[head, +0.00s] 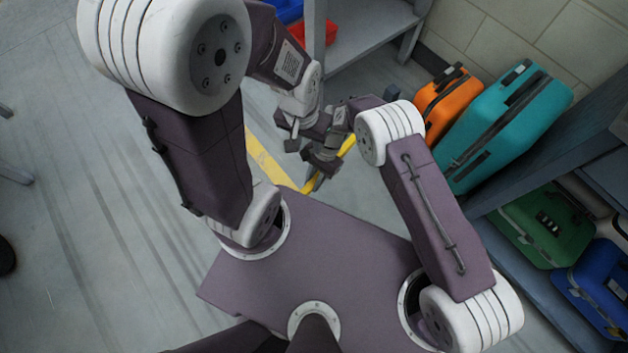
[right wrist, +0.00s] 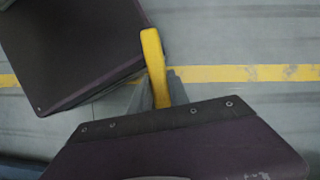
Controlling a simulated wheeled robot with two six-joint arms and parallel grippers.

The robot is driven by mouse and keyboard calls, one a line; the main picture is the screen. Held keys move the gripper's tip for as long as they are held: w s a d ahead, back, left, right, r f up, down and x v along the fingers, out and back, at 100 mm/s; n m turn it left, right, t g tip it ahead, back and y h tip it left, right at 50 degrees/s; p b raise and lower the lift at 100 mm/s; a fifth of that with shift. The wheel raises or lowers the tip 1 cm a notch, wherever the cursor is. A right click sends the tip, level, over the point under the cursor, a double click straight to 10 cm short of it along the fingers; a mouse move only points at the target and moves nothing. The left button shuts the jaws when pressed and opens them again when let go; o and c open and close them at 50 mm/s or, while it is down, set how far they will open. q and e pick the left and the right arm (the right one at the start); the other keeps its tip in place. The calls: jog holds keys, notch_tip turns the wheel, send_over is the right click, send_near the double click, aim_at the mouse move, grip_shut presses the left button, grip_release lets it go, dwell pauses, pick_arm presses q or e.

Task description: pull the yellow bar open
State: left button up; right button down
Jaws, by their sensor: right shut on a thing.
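The yellow bar (head: 347,145) shows as a short slanted piece beside my right gripper in the head view. In the right wrist view the yellow bar (right wrist: 154,65) stands nearly upright at the centre, its lower end by the dark gripper edge. My right gripper (head: 322,160) is shut on the bar; the contact itself is partly hidden. My left gripper (head: 291,135) is just above and left of the right one, close to it. Its jaws are small and dark, and I cannot tell whether they are open.
A yellow floor line (head: 268,160) runs beneath the arms. An orange case (head: 442,100) and a teal case (head: 505,125) stand at the right. A green case (head: 545,225) and a blue case (head: 597,290) sit on a lower shelf. The floor at left is mostly clear.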

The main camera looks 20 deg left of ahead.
jog(key=shift+w, duration=0.15)
jog(key=c, duration=1.2)
grip_release()
jog(key=shift+c, duration=0.2)
jog(key=p+v, duration=0.4)
jog(key=v, duration=0.5)
jog(key=shift+r, duration=0.1)
